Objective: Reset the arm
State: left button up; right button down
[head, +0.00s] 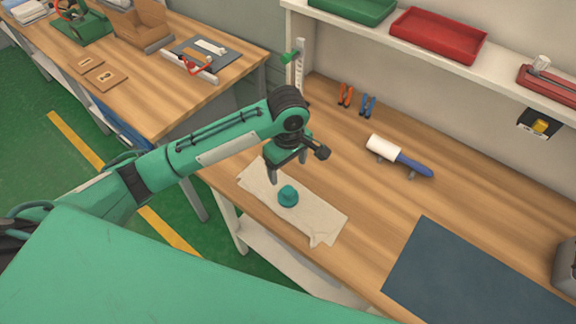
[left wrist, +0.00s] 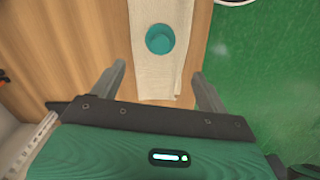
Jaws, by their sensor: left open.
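My left arm is green and reaches in from the left in the head view. Its gripper (head: 288,172) points down above the far end of a cream cloth on the bench. In the left wrist view the left gripper (left wrist: 160,85) has its two grey fingers wide apart with nothing between them. A small teal round object (head: 288,196) sits on the cream cloth (head: 318,224), just beside the gripper in the head view. It also shows beyond the fingertips in the left wrist view (left wrist: 160,39). My right gripper is in neither view.
A dark mat (head: 470,275) lies at the right. A shelf above holds a red tray (head: 438,35). A second bench (head: 150,75) stands at upper left.

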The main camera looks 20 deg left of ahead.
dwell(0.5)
pick_arm(q)
jog(key=s+d+f+m+t+h, duration=0.25)
jog(key=s+f+m, duration=0.35)
jog(key=s+m, duration=0.3)
jog(key=s+a+f+m+t+y, duration=0.15)
jog(key=s+a+m, duration=0.35)
jog(key=s+a, duration=0.75)
notch_tip(320, 180, down, 33)
jog(key=s+d+g, duration=0.2)
jog(key=s+a+f, duration=0.2)
jog(key=s+f, duration=0.7)
jog(key=s+a+f+g+y, duration=0.1)
jog(key=s+f, duration=0.8)
jog(key=shift+s+a, duration=0.35)
jog(key=shift+s, duration=0.05)
